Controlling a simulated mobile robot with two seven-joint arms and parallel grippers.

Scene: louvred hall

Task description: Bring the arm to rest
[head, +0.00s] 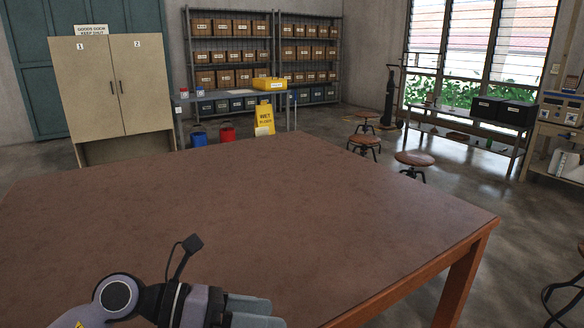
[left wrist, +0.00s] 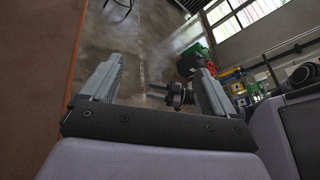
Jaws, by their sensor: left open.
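My left arm comes in at the bottom of the head view, over the near part of the bare brown table. My left gripper (head: 252,312) points to the right there, close above the tabletop or level with it; I cannot tell the exact gap. In the left wrist view the left gripper (left wrist: 160,78) has its two fingers wide apart with nothing between them. Beyond the fingers are the grey floor and the table's edge on the left.
The brown table (head: 240,195) is empty. A beige cabinet (head: 108,85), a yellow wet-floor sign (head: 264,119) and metal shelves (head: 232,24) stand behind it. Wooden stools (head: 414,158) stand on the floor to the right. In the left wrist view a green container (left wrist: 190,58) stands farther off.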

